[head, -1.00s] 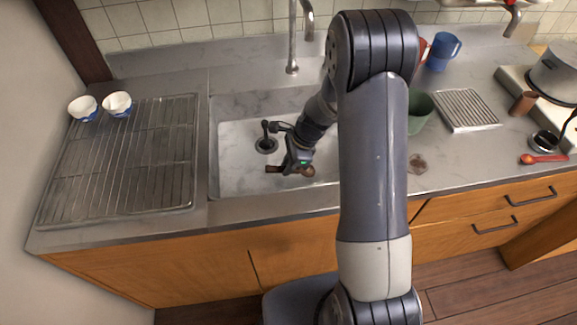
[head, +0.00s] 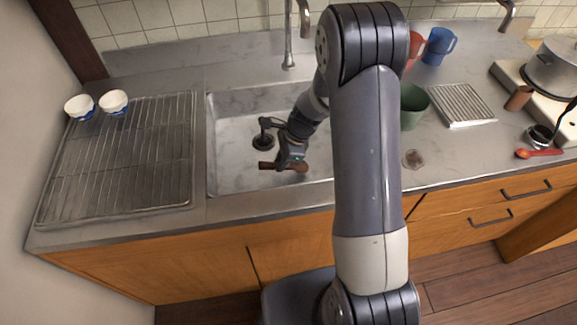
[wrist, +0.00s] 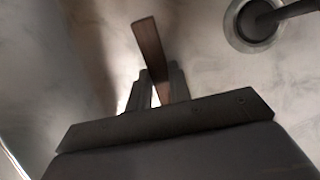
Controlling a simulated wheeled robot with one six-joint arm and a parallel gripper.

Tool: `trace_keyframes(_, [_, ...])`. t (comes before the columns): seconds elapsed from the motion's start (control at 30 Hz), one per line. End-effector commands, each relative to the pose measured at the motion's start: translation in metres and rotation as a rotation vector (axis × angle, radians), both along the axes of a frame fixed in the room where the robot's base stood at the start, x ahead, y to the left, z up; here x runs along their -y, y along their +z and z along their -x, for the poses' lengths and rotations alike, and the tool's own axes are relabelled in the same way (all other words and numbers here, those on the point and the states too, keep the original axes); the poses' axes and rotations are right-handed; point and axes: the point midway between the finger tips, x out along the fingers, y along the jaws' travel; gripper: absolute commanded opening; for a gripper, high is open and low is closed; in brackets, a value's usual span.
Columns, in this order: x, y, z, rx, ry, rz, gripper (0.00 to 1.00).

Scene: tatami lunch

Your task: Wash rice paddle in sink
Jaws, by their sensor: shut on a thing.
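The sink (head: 228,176) is a grey basin in the counter, with a round drain (head: 263,143) and a faucet (head: 288,40) at its back edge. My gripper (head: 290,164) is down inside the sink, in front of the drain. It is shut on the brown wooden rice paddle (head: 268,165). In the wrist view the rice paddle (wrist: 148,50) sticks out between the two fingers (wrist: 157,92), and the drain (wrist: 256,22) is at the upper right. My gripper and arm hide part of the paddle and the sink's right side.
A wire drying rack (head: 120,160) is left of the sink, with two small bowls (head: 79,106) (head: 114,101) at its back.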

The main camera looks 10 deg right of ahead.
Motion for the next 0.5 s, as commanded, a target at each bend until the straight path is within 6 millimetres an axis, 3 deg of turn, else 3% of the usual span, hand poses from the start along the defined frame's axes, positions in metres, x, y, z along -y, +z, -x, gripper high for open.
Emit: trace_keyframes(0.5, [0.0,0.046,0.0,0.001,0.0,0.001,0.0])
